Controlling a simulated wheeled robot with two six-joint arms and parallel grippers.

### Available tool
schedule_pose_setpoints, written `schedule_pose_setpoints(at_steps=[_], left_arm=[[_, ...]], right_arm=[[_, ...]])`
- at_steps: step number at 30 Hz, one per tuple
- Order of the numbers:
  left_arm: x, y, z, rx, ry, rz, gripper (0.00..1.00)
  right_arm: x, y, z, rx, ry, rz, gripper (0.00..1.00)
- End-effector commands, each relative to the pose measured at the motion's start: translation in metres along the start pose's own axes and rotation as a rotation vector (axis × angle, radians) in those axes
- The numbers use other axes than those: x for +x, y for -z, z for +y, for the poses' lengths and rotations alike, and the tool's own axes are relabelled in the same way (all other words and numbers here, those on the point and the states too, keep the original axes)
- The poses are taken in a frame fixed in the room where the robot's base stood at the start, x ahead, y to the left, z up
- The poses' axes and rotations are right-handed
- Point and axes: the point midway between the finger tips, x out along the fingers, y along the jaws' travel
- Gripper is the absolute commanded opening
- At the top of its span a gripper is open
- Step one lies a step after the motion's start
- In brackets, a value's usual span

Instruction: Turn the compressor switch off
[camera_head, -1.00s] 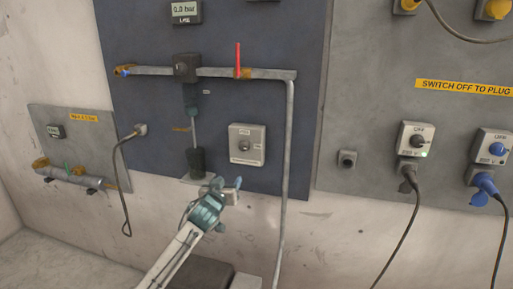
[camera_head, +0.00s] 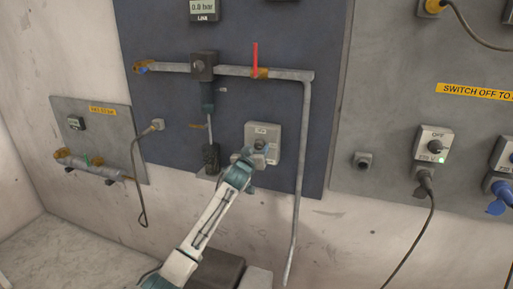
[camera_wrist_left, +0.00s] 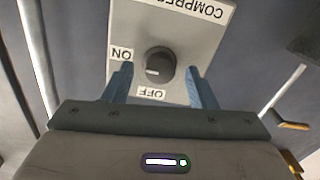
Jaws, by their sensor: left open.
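The compressor switch is a grey box (camera_head: 275,133) on the dark blue panel, right of the thin vertical rod. In the left wrist view its plate (camera_wrist_left: 180,25) appears upside down, with a dark round knob (camera_wrist_left: 160,63), an ON label (camera_wrist_left: 122,54) and an OFF label (camera_wrist_left: 152,93). A pale mark shows on the knob's lower left; which label it points at is not clear. My left gripper (camera_wrist_left: 161,72) is open, with one blue finger on each side of the knob and no clear contact. In the head view my left gripper (camera_head: 254,160) covers the box's lower left.
A grey pipe (camera_head: 290,74) with a red lever (camera_head: 255,60) runs above the switch and bends down on its right. A pressure display (camera_head: 203,8) hangs above. Plugged sockets (camera_head: 433,145) are at right. A small panel with piping (camera_head: 95,160) is at left.

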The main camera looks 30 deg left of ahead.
Motion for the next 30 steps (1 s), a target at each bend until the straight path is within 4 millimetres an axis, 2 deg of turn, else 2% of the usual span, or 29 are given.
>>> schedule_pose_setpoints(at_steps=[10,17,30], left_arm=[[0.003,0.0,0.0,0.0,0.0,0.0,0.52],[0.003,0.0,0.0,0.0,0.0,0.0,0.07],[0.003,-0.003,-0.001,-0.088,0.001,-0.002,0.07]], right_arm=[[-0.001,-0.001,-0.009,0.004,0.01,-0.002,0.36],[-0.001,-0.001,-0.007,0.003,0.007,-0.003,0.36],[0.01,-0.003,-0.001,0.0,0.0,-0.004,0.36]])
